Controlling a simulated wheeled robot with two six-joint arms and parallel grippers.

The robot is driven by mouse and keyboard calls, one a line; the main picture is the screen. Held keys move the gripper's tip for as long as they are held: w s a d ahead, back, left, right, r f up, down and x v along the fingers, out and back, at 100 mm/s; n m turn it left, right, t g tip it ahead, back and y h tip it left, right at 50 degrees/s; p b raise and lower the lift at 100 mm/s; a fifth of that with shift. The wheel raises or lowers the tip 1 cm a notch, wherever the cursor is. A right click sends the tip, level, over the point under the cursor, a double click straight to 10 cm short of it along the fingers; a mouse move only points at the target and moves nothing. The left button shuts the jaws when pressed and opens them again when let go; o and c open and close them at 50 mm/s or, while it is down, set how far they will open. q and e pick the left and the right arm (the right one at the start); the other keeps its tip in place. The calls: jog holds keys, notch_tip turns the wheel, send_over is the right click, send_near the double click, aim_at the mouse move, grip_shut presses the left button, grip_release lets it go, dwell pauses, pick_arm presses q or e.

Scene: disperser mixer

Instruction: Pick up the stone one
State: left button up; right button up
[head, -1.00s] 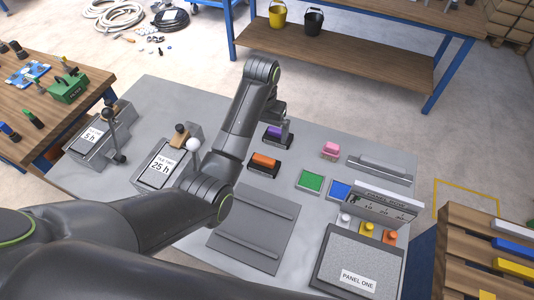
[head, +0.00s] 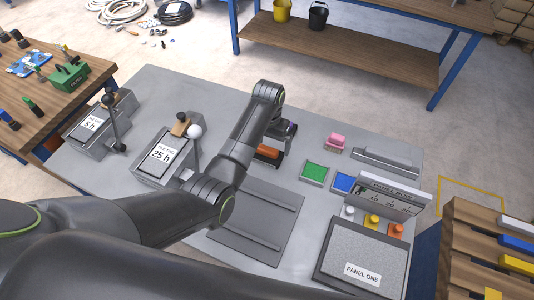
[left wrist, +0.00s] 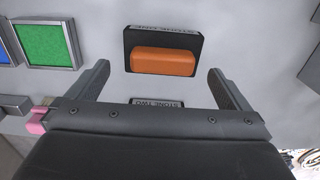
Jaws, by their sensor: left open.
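The stone one is an orange block in a dark holder. It shows in the head view (head: 267,152), partly behind my arm, and in the left wrist view (left wrist: 164,62), where the holder's label reads STONE ONE. My left gripper (left wrist: 158,72) is open, with one finger to each side of the orange block and visible gaps between. How high it is above the block I cannot tell. A purple block (head: 291,127) shows just beyond, mostly hidden by my gripper. A STONE TWO label (left wrist: 156,102) shows at the palm edge in the wrist view. My right gripper is not in view.
Green (head: 315,172) and blue (head: 344,182) square trays, a pink object (head: 335,141) and an upright scale panel (head: 392,193) stand to the right. A grey ridged plate (head: 255,221) lies in front.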

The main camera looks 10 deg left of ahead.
aim_at(267, 149)
pick_arm(q)
jog(key=f, duration=0.4)
jog(key=shift+s+a+p, duration=0.15)
jog(key=shift+a+p, duration=0.05)
jog(key=shift+p, duration=0.2)
jog(key=shift+f, duration=0.6)
jog(key=c, duration=0.9)
jog(key=shift+r, duration=0.15)
notch_tip(267, 149, up, 10)
jog(key=shift+f+b, duration=0.1)
jog(key=shift+b, duration=0.2)
